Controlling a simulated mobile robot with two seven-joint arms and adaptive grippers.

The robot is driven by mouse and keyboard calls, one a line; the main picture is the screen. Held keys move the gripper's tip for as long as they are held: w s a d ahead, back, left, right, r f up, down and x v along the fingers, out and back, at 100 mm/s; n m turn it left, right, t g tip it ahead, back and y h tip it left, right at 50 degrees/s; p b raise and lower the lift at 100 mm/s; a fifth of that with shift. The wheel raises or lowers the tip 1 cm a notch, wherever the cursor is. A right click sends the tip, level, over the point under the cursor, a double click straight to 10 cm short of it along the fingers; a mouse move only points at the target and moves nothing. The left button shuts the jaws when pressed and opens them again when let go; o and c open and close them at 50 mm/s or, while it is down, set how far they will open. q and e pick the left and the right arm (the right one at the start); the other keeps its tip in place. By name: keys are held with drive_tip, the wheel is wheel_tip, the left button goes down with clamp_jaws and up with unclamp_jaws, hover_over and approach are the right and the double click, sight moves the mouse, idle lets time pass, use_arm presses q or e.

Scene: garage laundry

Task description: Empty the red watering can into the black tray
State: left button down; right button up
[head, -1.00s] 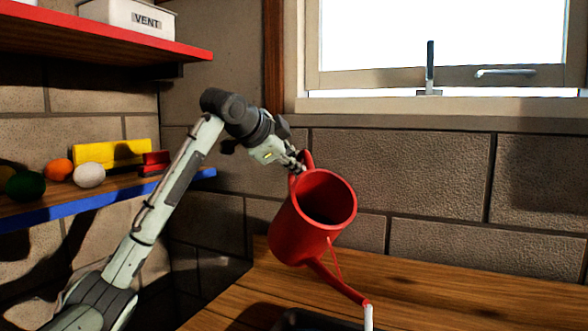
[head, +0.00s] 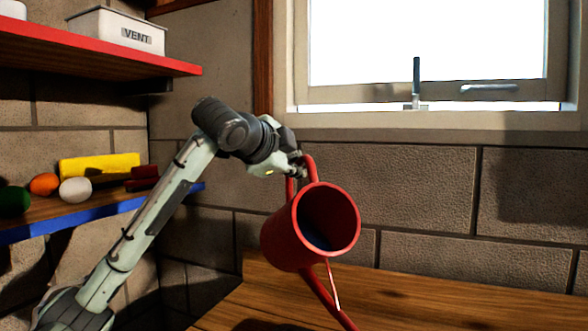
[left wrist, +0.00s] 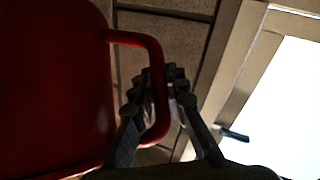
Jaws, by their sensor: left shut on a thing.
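The red watering can (head: 285,238) hangs tilted above the wooden counter, its open mouth facing me and its spout (head: 325,300) pointing down to the right. Something dark and bluish shows inside the mouth. The spout tip is cut off by the lower edge of the head view. My left gripper (head: 298,166) is shut on the can's handle (head: 312,167); in the left wrist view its fingers (left wrist: 160,95) close around the red handle (left wrist: 150,42) beside the can body (left wrist: 50,90). The black tray is out of view now. My right gripper is not in view.
The wooden counter (head: 410,302) is bare where it shows, with a block wall behind it and a window above. At left, a blue-edged shelf (head: 100,212) holds several balls and a yellow block (head: 98,166); a red-edged shelf (head: 100,65) above holds a VENT box (head: 118,30).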

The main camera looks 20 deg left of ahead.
use_arm(q)
drive_tip(key=shift+s+d+r, duration=0.2)
drive_tip(key=shift+s+r, duration=0.05)
drive_tip(key=shift+r, duration=0.1)
drive_tip(key=shift+s+d+r, duration=0.15)
drive_tip(key=shift+r, duration=0.05)
drive_tip(key=shift+s+d+r+m+t, duration=0.3)
drive_tip(key=shift+s+d+r+t, duration=0.1)
drive_tip(key=shift+s+d+r, duration=0.05)
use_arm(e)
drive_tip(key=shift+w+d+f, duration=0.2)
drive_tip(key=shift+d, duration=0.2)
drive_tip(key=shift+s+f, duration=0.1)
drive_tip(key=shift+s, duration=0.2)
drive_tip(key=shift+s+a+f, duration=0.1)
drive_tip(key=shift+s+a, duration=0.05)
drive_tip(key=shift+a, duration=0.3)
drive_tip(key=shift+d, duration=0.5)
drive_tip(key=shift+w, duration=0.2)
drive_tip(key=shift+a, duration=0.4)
